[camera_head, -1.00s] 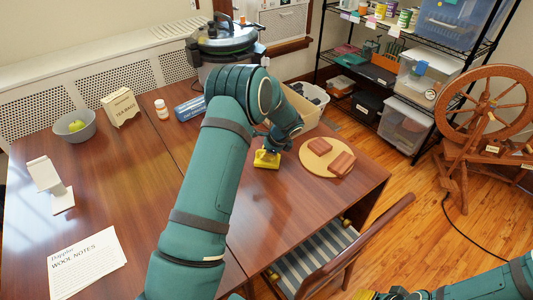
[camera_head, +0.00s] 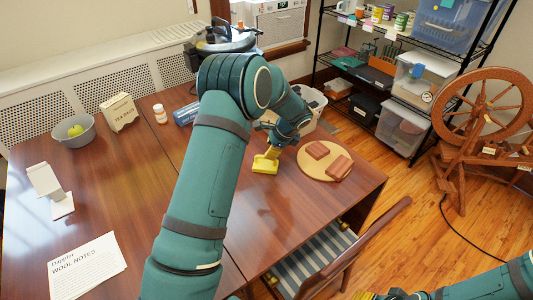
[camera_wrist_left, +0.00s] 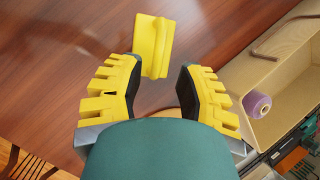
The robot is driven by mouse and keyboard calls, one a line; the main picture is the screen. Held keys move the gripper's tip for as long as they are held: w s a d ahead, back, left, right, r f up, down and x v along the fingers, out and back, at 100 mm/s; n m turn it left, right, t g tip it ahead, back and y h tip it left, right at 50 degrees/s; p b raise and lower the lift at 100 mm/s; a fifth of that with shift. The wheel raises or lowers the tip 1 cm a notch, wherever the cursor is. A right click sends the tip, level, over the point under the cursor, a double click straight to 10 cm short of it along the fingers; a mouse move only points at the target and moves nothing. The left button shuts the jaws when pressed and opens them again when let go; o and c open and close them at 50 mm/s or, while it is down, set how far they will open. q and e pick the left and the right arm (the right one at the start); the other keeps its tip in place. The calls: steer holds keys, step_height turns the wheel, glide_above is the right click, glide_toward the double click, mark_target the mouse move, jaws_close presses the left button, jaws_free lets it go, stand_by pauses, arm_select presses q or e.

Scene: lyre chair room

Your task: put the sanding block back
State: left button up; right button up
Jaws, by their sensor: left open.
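A yellow block with a raised grip, which looks like the sanding block (camera_head: 264,166), rests on the wooden table (camera_head: 215,235), left of a round board. In the left wrist view the yellow block (camera_wrist_left: 150,48) lies on the tabletop just beyond the fingertips. My left gripper (camera_head: 272,151) is over the table at the block's far side; its yellow fingers (camera_wrist_left: 153,82) are spread wide with nothing between the tips. My right gripper (camera_head: 388,295) is at the bottom edge, mostly cut off, so its fingers are unclear.
The round board (camera_head: 312,171) carries two reddish-brown blocks (camera_head: 338,168). An open tan bin (camera_wrist_left: 275,105) with a purple spool (camera_wrist_left: 257,103) stands beyond the gripper. A chair (camera_head: 345,255) is tucked at the front edge. The table's left middle is mostly clear.

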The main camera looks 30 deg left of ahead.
arm_select(q)
steer(key=shift+p+v, duration=0.35)
steer(key=shift+v, duration=2.35)
